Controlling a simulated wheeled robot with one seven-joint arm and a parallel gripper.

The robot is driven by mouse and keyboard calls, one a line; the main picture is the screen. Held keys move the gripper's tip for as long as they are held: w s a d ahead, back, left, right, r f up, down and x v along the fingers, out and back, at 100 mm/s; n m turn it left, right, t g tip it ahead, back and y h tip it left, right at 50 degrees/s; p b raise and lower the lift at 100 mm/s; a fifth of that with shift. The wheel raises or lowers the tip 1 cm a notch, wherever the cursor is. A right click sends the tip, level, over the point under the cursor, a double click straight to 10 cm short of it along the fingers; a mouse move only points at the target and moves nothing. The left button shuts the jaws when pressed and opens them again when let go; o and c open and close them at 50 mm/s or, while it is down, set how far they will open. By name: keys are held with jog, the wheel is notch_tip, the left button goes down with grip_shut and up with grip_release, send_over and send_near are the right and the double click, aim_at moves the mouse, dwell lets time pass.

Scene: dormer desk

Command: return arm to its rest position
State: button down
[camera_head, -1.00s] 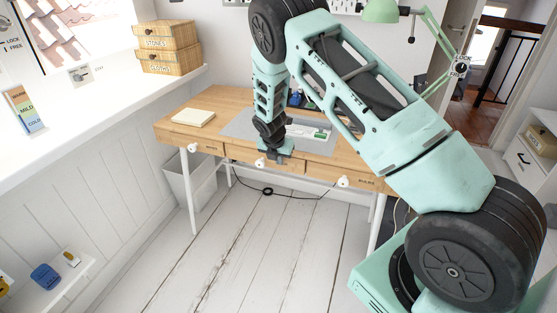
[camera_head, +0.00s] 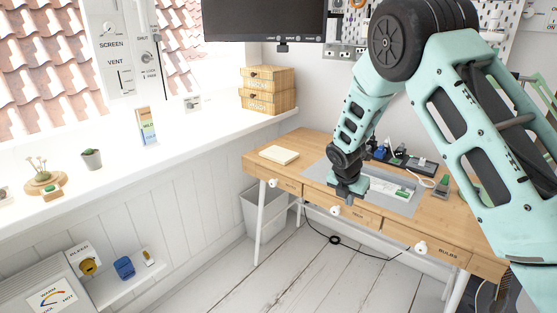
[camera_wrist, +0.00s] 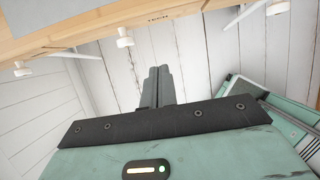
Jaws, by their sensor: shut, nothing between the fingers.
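My gripper (camera_head: 350,190) hangs at the end of my mint-green arm, pointing down in front of the wooden desk's front edge. The desk (camera_head: 318,150) stands along the far wall. In the wrist view the two dark fingers of my gripper (camera_wrist: 158,78) lie together, shut and empty, over white floorboards. The desk's front edge (camera_wrist: 90,32) with white drawer knobs crosses the top of that view.
On the desk are a grey mat (camera_head: 402,205), a cream pad (camera_head: 279,155) and a dark organizer (camera_head: 402,158). A white sill (camera_head: 200,135) runs along the left wall.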

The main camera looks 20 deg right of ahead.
jog(key=s+a+r+m+g+y+p, duration=0.15)
jog(key=s+a+r+m, duration=0.25)
jog(key=s+a+r, duration=0.4)
jog(key=s+a+r+m+t+y+p, duration=0.15)
jog(key=s+a+r+m, duration=0.35)
jog(key=a, duration=0.5)
jog(key=s+a+r+m+g+p, duration=0.1)
jog(key=s+a+r+m, duration=0.2)
jog(key=s, duration=0.9)
jog(key=s+a+r+m+g+y+p, duration=0.1)
jog(key=s+a+r+m, duration=0.3)
jog(key=s, duration=0.9)
jog(key=shift+r+m+g+p, duration=0.25)
jog(key=shift+m+g+p, duration=0.1)
jog(key=shift+m, duration=0.45)
jog(key=shift+w+a, duration=0.1)
